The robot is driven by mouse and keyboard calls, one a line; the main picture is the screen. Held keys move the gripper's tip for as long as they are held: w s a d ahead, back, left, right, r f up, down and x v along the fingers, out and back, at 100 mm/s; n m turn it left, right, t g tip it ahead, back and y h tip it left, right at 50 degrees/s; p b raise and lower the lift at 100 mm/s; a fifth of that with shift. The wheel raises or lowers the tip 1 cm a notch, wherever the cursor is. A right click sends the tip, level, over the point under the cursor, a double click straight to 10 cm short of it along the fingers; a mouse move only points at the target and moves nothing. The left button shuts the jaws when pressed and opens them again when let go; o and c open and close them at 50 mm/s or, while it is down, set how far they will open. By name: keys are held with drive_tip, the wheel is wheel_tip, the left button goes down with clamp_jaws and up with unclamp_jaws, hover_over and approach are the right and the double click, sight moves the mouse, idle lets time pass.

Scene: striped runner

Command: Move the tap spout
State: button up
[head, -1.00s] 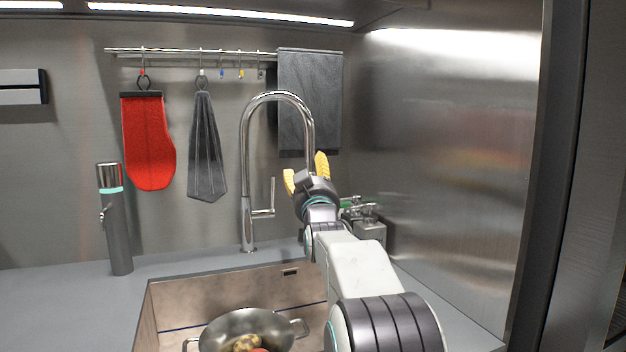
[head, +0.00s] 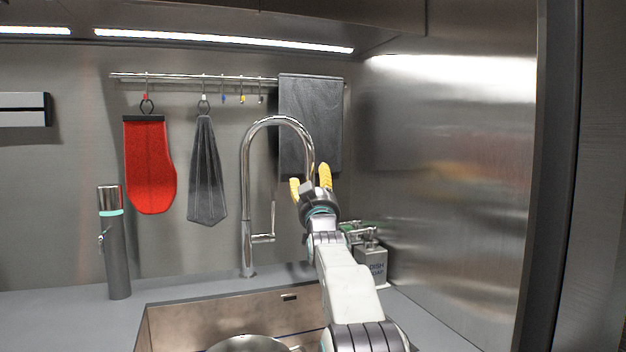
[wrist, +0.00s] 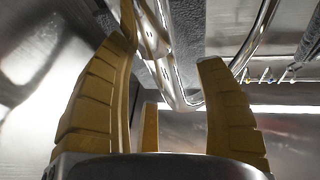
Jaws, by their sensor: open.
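The chrome tap spout (head: 277,120) arches up from its base behind the sink and bends down on the right. Its lever handle (head: 263,237) sits low on the right of the column. My gripper (head: 310,181) is open, its yellow fingers pointing up near the down-turned end of the spout. In the wrist view my gripper (wrist: 165,60) has its fingers spread, and the chrome spout (wrist: 172,70) shows in the gap between them. I cannot tell whether any finger touches it. The spout's lower end is hidden by my gripper in the head view.
The sink (head: 220,310) holds a metal pot (head: 248,344). A dark flask (head: 115,250) stands at left. A red mitt (head: 149,165), a grey cloth (head: 206,170) and a dark board (head: 312,115) hang behind. A soap dispenser (head: 373,262) stands near the right steel wall.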

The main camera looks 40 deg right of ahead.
drive_tip(key=shift+w+d+r, duration=0.25)
drive_tip(key=shift+w+r, duration=0.05)
drive_tip(key=shift+w, duration=0.2)
drive_tip(key=shift+c, duration=0.4)
drive_tip(key=shift+f, duration=0.1)
clamp_jaws()
